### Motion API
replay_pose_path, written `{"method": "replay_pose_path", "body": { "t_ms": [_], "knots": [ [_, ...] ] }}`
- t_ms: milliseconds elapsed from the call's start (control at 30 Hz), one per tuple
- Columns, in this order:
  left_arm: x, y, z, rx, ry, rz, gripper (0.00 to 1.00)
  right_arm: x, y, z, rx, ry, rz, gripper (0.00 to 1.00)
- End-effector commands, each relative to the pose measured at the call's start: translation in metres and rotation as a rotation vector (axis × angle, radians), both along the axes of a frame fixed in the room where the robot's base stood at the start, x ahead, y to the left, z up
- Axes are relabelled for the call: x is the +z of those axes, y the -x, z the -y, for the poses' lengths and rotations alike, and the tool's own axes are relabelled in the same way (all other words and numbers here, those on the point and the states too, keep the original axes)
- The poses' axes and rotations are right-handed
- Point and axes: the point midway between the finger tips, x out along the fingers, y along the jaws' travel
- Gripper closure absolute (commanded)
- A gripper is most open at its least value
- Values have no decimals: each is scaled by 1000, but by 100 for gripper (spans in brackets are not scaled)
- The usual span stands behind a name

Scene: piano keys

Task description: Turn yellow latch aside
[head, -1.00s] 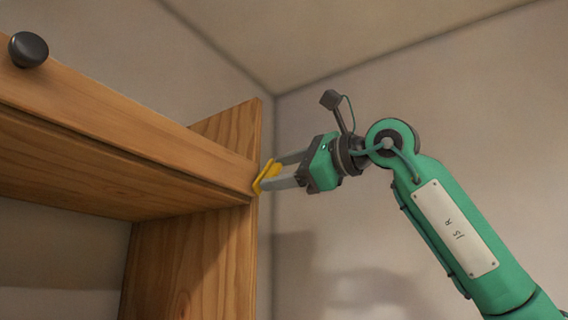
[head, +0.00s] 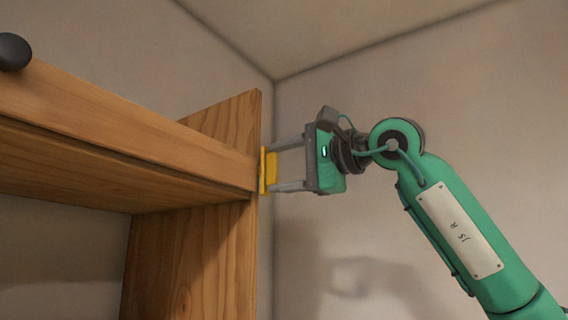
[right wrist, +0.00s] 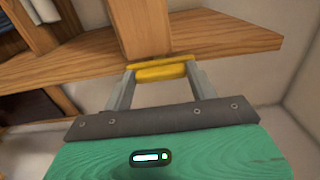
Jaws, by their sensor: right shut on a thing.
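The yellow latch (head: 267,170) sits at the right end of the wooden front board and stands nearly upright in the head view. It also shows in the right wrist view as a yellow bar (right wrist: 160,71) against the wood. My right gripper (head: 276,165) reaches it from the right, with one grey finger above and one below. It is shut on the latch, as the right wrist view also shows with a finger at each end of the bar (right wrist: 160,76). Where the fingertips touch is partly hidden. My left gripper is not in view.
The wooden front board (head: 120,126) carries a dark round knob (head: 13,52) at the far left. A wooden side panel (head: 190,265) stands below and behind it. Bare wall (head: 430,110) lies to the right, with open space around my right arm.

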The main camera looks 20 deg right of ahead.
Motion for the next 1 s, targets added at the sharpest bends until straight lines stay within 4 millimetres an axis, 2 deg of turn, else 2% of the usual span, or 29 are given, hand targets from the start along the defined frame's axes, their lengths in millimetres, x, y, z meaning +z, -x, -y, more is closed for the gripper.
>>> {"method": "replay_pose_path", "body": {
  "t_ms": [467,500,600,867,1000],
  "knots": [
    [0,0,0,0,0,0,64,0,0,0,0,13,10,65],
    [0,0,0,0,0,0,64,0,0,0,0,13,10,38],
    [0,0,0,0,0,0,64,0,0,0,0,12,9,20],
    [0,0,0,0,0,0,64,-1,0,0,0,11,9,20],
    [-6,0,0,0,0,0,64,-2,6,5,-1,10,9,20]
  ]
}}
